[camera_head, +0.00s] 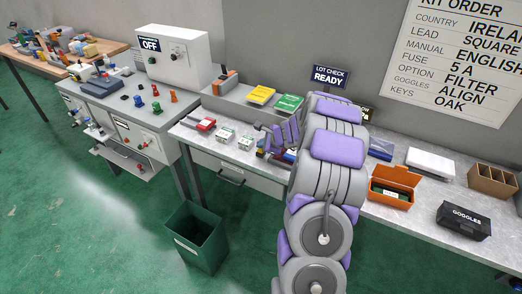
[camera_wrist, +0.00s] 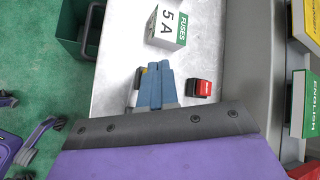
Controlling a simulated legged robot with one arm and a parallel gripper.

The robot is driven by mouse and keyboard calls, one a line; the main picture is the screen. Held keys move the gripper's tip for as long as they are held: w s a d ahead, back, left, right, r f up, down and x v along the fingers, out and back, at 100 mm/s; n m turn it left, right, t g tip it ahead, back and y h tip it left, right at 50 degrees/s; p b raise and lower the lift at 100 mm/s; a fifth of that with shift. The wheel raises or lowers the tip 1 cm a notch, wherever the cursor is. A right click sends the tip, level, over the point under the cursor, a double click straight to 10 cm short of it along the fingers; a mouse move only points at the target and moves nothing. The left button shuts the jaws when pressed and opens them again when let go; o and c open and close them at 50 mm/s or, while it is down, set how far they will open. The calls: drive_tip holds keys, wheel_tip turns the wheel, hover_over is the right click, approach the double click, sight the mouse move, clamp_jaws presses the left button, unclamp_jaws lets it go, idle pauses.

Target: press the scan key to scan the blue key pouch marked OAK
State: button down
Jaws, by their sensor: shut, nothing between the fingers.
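My gripper (camera_head: 284,136) is shut and empty above the bench, just left of my arm in the head view. The LOT CHECK sign (camera_head: 330,77) reads READY.
White fuse boxes (camera_head: 247,142) stand left of my gripper; one marked 5 A (camera_wrist: 167,27) shows in the wrist view. Yellow and green manuals (camera_head: 289,103) lie behind. An open orange box (camera_head: 402,174) and a black goggles case (camera_head: 463,220) are right. A green bin (camera_head: 200,238) stands on the floor.

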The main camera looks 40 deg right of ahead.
drive_tip(key=shift+f, duration=0.5)
idle(0.9)
drive_tip(key=shift+r, duration=0.15)
drive_tip(key=shift+r+p, duration=0.75)
drive_tip(key=shift+r, duration=0.05)
wheel_tip(320, 180, up, 5)
drive_tip(key=p, duration=0.5)
idle(0.6)
